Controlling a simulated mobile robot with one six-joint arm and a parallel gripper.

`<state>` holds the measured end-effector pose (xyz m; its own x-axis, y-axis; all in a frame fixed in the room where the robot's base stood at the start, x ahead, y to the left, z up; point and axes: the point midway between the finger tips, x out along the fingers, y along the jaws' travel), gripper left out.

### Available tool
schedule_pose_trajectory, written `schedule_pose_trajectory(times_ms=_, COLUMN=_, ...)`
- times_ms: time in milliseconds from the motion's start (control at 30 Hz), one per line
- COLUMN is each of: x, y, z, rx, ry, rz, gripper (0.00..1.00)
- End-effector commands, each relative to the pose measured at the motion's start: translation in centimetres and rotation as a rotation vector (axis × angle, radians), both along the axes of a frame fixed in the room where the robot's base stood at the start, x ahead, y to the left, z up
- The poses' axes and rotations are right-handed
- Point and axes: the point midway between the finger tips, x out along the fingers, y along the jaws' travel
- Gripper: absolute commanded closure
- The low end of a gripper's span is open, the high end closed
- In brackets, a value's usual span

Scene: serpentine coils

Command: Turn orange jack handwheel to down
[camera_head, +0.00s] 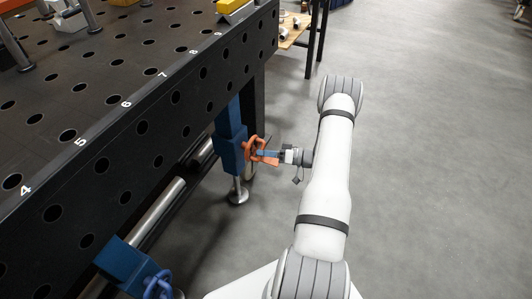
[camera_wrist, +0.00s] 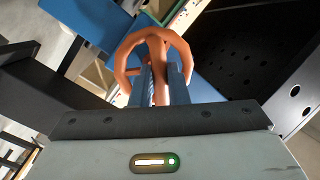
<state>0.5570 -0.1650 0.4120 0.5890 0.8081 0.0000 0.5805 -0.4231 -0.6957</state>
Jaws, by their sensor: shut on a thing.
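The orange handwheel (camera_head: 250,147) sits on the side of the blue jack housing (camera_head: 230,150) at the table leg, below the table's edge. My gripper (camera_head: 266,155) reaches it from the right in the head view. In the wrist view the handwheel (camera_wrist: 179,42) is an orange ring with a thick spoke. My gripper's two blue fingers (camera_wrist: 161,84) are shut on an orange part of the wheel between them. The fingertips are partly hidden behind the wheel. A silver jack foot (camera_head: 237,192) stands on the floor below the housing.
The black perforated table (camera_head: 120,120) fills the left, its edge just above the jack. A second blue jack (camera_head: 130,265) with a blue handwheel (camera_head: 158,285) is at the lower left. Grey floor (camera_head: 430,150) on the right is clear.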

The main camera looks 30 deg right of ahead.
Motion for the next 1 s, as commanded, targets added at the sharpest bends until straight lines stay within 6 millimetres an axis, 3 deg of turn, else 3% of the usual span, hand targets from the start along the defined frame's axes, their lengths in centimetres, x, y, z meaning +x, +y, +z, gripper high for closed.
schedule_pose_trajectory(times_ms=467, x=-0.01, y=-0.11, z=0.10, rx=-0.053, ry=-0.042, rz=-0.002, gripper=1.00)
schedule_pose_trajectory(times_ms=1000, x=0.03, y=-0.23, z=0.28, rx=-0.408, ry=-0.318, rz=-0.003, gripper=1.00)
